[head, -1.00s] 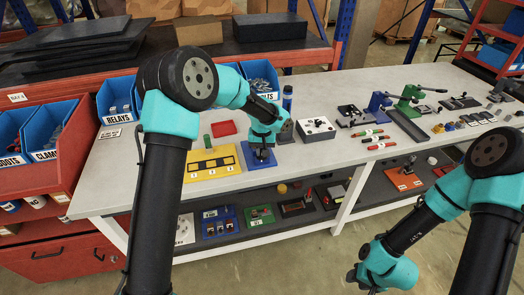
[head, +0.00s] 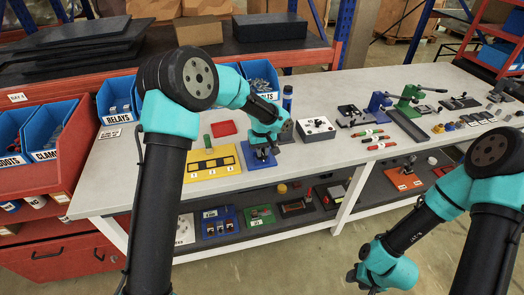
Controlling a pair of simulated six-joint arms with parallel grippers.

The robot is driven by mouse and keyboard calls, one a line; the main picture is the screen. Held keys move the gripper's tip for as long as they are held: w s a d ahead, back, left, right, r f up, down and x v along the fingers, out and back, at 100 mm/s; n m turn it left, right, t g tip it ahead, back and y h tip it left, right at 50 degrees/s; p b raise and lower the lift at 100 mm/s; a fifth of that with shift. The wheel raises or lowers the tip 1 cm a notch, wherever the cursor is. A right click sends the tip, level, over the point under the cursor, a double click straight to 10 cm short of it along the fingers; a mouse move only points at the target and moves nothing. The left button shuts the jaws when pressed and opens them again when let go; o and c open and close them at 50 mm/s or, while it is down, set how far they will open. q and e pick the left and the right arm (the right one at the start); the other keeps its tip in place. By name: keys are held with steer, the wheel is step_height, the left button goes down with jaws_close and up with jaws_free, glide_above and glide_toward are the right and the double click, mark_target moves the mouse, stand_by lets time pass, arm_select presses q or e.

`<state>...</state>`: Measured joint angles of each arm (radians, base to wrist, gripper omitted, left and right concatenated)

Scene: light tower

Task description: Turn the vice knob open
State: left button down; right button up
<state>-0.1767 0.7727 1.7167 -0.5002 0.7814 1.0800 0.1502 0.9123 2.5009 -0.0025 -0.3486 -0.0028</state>
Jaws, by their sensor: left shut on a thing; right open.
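A small blue-based fixture (head: 261,161) stands at the front edge of the bench, right of the yellow numbered board. My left gripper (head: 263,150) is directly over it, pointing down, shut on its upper part, which I take to be the vice knob. The fingers and wrist hide most of the knob, so its turn angle cannot be read. My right gripper (head: 366,284) hangs low in front of the bench at the lower right, open and away from everything on it.
A yellow board (head: 212,175) with numbered slots stands left of the fixture. A grey box (head: 316,130) with knobs is to the right. Red-and-green rods (head: 368,133), a blue tool (head: 378,103) and a green tool (head: 409,95) lie further right. A red plate (head: 224,128) lies behind.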

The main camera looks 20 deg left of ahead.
arm_select(q)
steer(key=c, duration=1.1)
jaws_free()
steer(key=shift+r, duration=0.1)
step_height(320, 180, up, 17)
steer(key=shift+r, duration=0.15)
